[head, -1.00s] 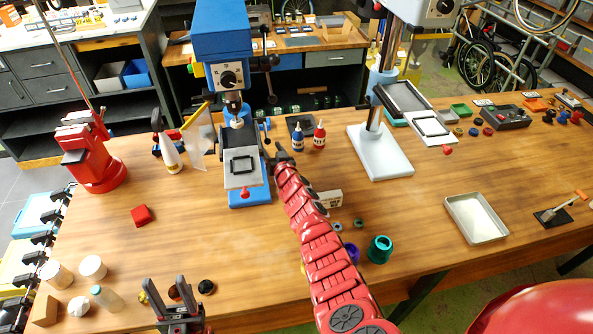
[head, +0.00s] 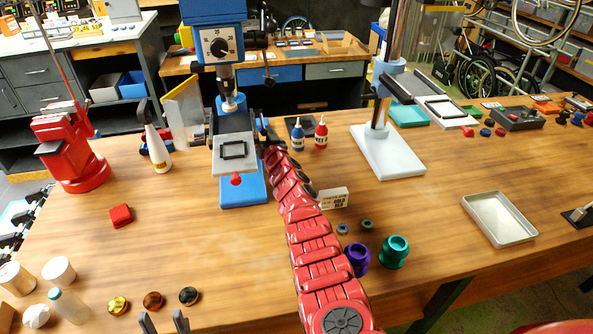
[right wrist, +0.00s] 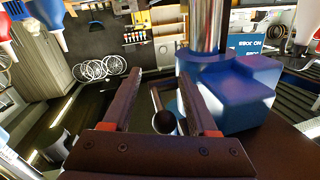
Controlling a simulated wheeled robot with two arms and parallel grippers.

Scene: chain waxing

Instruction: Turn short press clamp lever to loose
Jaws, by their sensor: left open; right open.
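The short press (head: 216,40) is blue, with a dial on its head and a blue base (head: 243,190) on the table. Its grey table plate (head: 234,168) carries a dark square frame and a red knob (head: 236,180). My right gripper (head: 268,140) is at the right rear of this press, mostly hidden by its own arm. In the right wrist view, its open fingers (right wrist: 165,105) stand either side of a short lever with a dark ball knob (right wrist: 163,121), beside the blue column clamp (right wrist: 228,92). I cannot tell whether they touch it. My left gripper (head: 163,324) is open and empty at the bottom edge.
The tall press's white base (head: 388,151) stands to the right. Blue and red bottles (head: 309,135) are just right of my right gripper. A white bottle (head: 158,148) and red vise (head: 68,150) stand left. The front middle of the table is mostly clear.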

